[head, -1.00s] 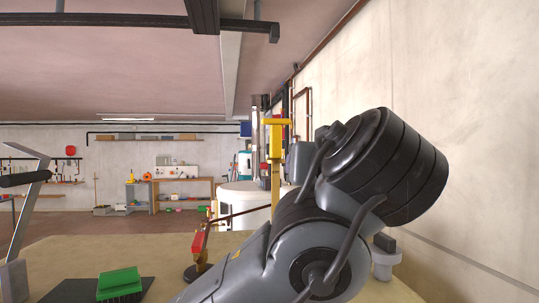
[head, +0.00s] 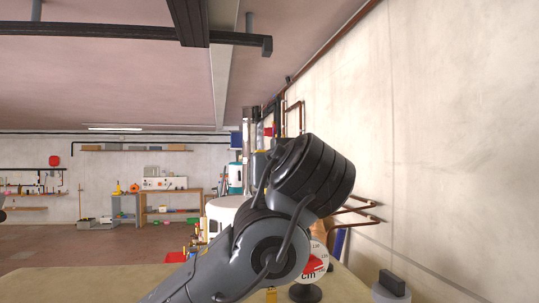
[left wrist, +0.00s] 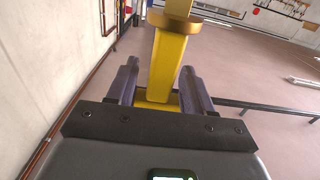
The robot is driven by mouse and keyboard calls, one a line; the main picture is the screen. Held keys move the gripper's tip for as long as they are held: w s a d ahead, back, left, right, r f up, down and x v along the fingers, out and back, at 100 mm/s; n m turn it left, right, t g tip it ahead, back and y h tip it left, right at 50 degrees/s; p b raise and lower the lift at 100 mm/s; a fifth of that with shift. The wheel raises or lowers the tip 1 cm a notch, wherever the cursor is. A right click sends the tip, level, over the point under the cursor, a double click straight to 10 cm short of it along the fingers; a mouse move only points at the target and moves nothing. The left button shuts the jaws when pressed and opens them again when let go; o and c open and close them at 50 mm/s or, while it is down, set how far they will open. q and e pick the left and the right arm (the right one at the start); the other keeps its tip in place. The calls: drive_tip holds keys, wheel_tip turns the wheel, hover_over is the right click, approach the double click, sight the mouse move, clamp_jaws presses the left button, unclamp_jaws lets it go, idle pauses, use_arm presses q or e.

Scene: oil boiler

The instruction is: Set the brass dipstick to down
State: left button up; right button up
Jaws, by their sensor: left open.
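A yellow post with a brass-coloured round collar (left wrist: 176,24), which looks like the brass dipstick, stands in the left wrist view. My left gripper (left wrist: 158,68) is open, with one dark finger on each side of the post's near yellow end. I cannot tell whether either finger touches it. In the head view a grey arm covers the middle, and the post and the gripper are mostly hidden behind it. My right gripper is not in view.
A round white dial (head: 317,257) with a red part stands right of the arm. A bare wall (head: 440,150) with copper pipes (head: 355,212) runs along the right. A tan tabletop (head: 100,285) is clear at the lower left. A workbench (head: 172,205) stands far back.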

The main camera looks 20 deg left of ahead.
use_arm(q)
drive_tip(key=shift+p+x, duration=0.3)
drive_tip(key=shift+x, duration=0.65)
clamp_jaws()
